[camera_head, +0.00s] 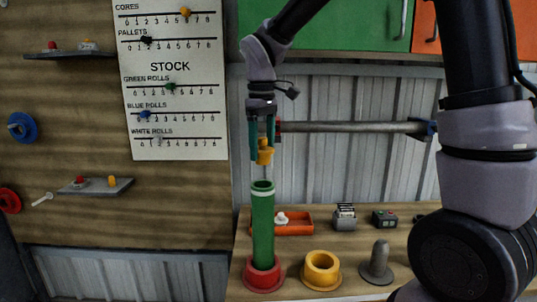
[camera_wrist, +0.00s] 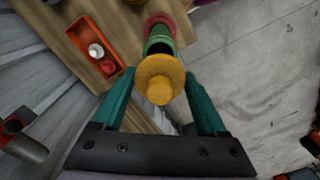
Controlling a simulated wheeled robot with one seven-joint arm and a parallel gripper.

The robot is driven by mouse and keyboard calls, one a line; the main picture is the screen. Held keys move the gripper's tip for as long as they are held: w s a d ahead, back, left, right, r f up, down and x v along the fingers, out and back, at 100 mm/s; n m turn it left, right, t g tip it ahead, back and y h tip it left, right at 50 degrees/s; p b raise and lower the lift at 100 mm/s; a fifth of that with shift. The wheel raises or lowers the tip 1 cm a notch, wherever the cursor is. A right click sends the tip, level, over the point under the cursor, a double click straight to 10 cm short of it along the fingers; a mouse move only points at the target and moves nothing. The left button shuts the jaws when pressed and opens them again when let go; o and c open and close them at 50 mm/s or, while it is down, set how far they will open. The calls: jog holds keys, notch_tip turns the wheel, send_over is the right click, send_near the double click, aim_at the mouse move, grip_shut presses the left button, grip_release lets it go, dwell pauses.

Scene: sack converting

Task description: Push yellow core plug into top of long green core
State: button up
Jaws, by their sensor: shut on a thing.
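My gripper (camera_head: 263,141) has teal fingers and is shut on the yellow core plug (camera_head: 265,152), which hangs from it. The long green core (camera_head: 263,225) stands upright in a red holder (camera_head: 263,275) on the bench. Its open top lies below the plug, with a visible gap between them. In the wrist view the yellow plug (camera_wrist: 159,78) sits between the fingertips and covers part of the green core's top (camera_wrist: 160,42) beyond it.
A yellow ring holder (camera_head: 321,270) and a grey post on a base (camera_head: 378,265) stand right of the core. An orange tray (camera_head: 295,228) with a white piece lies behind it. A grey horizontal bar (camera_head: 350,127) runs behind my gripper.

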aim_at(263, 138)
jog(key=shift+f, duration=0.1)
dwell(0.3)
notch_tip(263, 138, down, 8)
dwell(1.1)
jog(key=shift+s+d+f, duration=0.15)
jog(key=shift+s, duration=0.1)
jog(key=o, duration=1.3)
jog(key=shift+c, duration=0.2)
notch_tip(263, 138, up, 12)
jog(key=shift+w+f, duration=0.15)
